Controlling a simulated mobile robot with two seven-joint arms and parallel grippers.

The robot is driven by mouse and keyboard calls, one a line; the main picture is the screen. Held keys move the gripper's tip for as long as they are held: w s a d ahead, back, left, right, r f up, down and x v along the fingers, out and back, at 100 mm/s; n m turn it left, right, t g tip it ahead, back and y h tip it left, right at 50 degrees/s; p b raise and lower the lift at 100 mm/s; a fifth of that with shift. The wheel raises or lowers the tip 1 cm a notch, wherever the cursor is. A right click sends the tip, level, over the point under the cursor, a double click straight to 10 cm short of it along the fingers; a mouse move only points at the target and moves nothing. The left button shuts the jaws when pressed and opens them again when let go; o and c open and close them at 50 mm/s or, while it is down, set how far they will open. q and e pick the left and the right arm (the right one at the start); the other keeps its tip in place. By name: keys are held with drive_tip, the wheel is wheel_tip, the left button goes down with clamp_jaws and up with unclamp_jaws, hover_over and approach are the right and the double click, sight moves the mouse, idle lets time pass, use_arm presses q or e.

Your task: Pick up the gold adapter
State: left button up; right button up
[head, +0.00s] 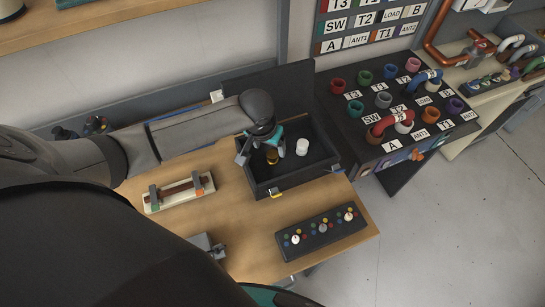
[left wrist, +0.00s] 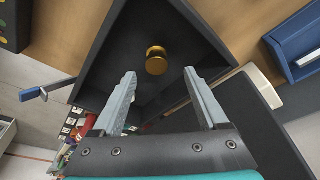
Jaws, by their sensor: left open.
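The gold adapter (head: 272,157) is a small gold knob-like piece inside a black open tray (head: 262,190) on the wooden table. In the left wrist view the gold adapter (left wrist: 156,62) shows its round top, ahead of the fingertips and roughly centred between them. My left gripper (head: 261,150) is over the tray, open and empty, with its fingers pointing down. In the left wrist view the two grey fingers of the left gripper (left wrist: 161,76) are spread apart, with no visible contact on the adapter.
A white cylinder (head: 302,147) is in the tray, right of the adapter. The tray's walls surround both. A cream fixture (head: 180,193) lies left of the tray, and a dark control box (head: 322,231) in front. A labelled black port panel (head: 390,105) stands at right.

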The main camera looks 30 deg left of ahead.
sight(272, 154)
use_arm(q)
drive_tip(key=shift+d+x, duration=0.1)
drive_tip(key=shift+x, duration=1.35)
drive_tip(key=shift+d+x, duration=0.15)
drive_tip(key=shift+x, duration=1.3)
drive_tip(key=shift+s, duration=0.1)
clamp_jaws()
